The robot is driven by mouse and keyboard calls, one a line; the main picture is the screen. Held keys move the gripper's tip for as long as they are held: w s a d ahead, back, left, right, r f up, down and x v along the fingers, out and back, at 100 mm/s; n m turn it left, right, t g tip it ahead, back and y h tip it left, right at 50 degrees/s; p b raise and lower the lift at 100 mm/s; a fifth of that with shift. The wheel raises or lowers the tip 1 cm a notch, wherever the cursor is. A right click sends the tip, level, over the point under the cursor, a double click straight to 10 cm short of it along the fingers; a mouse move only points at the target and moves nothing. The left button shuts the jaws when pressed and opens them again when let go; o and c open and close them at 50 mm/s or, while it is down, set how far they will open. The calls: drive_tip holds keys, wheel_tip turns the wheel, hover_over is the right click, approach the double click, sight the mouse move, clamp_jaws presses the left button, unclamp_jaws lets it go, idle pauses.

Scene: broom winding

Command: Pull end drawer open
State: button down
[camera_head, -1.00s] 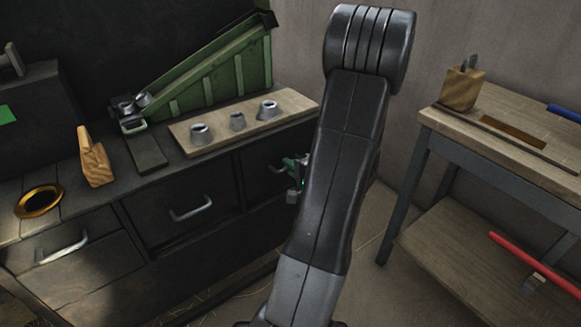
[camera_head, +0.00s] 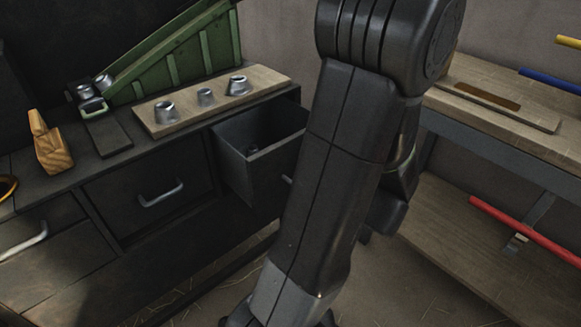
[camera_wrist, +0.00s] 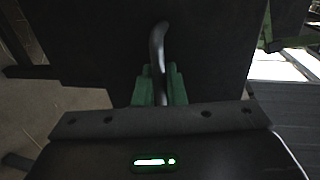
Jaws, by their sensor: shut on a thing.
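The end drawer (camera_head: 262,165) is the rightmost drawer of the dark cabinet. It is pulled out, and a small dark item shows inside it. Its front is mostly hidden behind my arm in the head view. In the wrist view my gripper (camera_wrist: 160,84) has its green fingers shut on the drawer's curved metal handle (camera_wrist: 157,42), against the dark drawer front (camera_wrist: 215,50). In the head view my gripper is hidden behind my arm.
Two closed drawers with metal handles, one the middle drawer (camera_head: 150,195), are to the left. A board with metal cups (camera_head: 185,122) and a green ramp (camera_head: 175,55) sit on top. A wooden workbench (camera_head: 490,115) stands at right, with a red rod (camera_head: 525,230) on its lower shelf.

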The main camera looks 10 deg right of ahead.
drive_tip(key=shift+f+v, duration=0.2)
drive_tip(key=shift+v, duration=0.75)
drive_tip(key=shift+f+v, duration=0.15)
drive_tip(key=shift+v, duration=0.75)
drive_tip(key=shift+s, duration=0.1)
drive_tip(key=c, duration=1.9)
unclamp_jaws()
drive_tip(key=shift+d, duration=0.1)
drive_tip(key=p+v, duration=0.2)
drive_tip(key=v, duration=1.1)
drive_tip(key=shift+s+d+r, duration=0.1)
drive_tip(key=shift+s+d, duration=0.1)
drive_tip(key=shift+s, duration=0.05)
drive_tip(key=b+x, duration=0.2)
drive_tip(key=x, duration=1.2)
